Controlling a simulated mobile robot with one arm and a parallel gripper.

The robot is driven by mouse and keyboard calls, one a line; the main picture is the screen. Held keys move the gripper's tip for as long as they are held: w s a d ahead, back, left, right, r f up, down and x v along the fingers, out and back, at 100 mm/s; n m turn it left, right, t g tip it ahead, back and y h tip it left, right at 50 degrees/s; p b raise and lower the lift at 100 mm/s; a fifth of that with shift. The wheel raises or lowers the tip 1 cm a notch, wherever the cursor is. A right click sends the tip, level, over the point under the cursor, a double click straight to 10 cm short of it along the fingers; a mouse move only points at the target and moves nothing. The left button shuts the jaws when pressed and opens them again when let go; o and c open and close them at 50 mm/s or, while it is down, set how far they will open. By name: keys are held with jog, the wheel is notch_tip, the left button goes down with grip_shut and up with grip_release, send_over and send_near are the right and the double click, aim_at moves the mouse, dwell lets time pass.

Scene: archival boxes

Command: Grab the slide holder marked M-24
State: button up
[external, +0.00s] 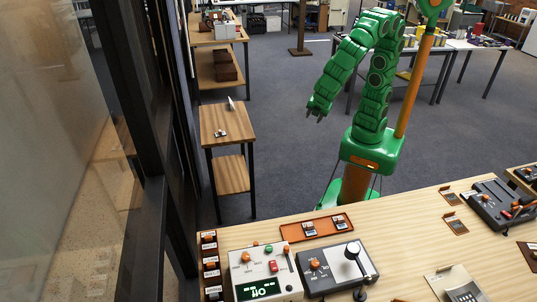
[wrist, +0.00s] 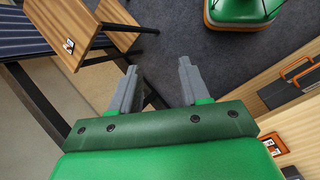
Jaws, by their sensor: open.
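No M-24 marking can be read in either view. Small slide holders lie in a shallow orange-brown tray (external: 324,234) on the long wooden table: a left one (external: 309,228) and a right one (external: 340,223). Another small dark-and-white piece (external: 220,133) lies on the small two-tier side table (external: 212,119); I cannot tell whether it is a slide holder. A similar small piece (wrist: 69,46) shows on a wooden top in the wrist view. My gripper (external: 317,115) is open and empty, hanging in the air above the floor; its two grey fingers (wrist: 158,82) are apart.
The long table (external: 400,225) fills the front, with a control box with a green display (external: 262,270) and a grey lever device (external: 338,262). A dark-framed glass partition (external: 150,150) stands at the left. Carpeted floor (external: 270,120) is clear between the side table and my base.

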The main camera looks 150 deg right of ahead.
jog(key=w+d+f+n+g+h, duration=0.1)
jog(key=w+d+f, duration=0.15)
jog(key=d, duration=0.55)
jog(key=w+d+f+n+g+h, duration=0.1)
jog(key=w+d, duration=0.2)
jog(key=d, duration=0.4)
jog(key=n+g+h, duration=0.2)
jog(key=n+h, duration=0.2)
send_near(220, 132)
jog(key=w+a+r, duration=0.2)
jog(key=a+r, duration=0.6)
jog(key=a, duration=0.1)
jog(key=shift+s+d+f+n+h, duration=0.2)
jog(key=shift+s+d+f+n, duration=0.45)
jog(key=shift+d+f, duration=1.2)
jog(key=shift+s+d+f+n+h, duration=0.2)
jog(key=shift+s+d+f+n, duration=0.45)
jog(key=shift+d+f, duration=1.15)
jog(key=shift+s+d+f+n+h, duration=0.3)
jog(key=shift+s+d+f, duration=0.5)
jog(key=shift+d+f, duration=1.05)
jog(key=shift+r+x, duration=0.2)
jog(key=shift+x, duration=1.2)
jog(key=shift+r+x, duration=0.2)
jog(key=shift+x, duration=1.15)
jog(key=shift+s, duration=0.1)
grip_shut()
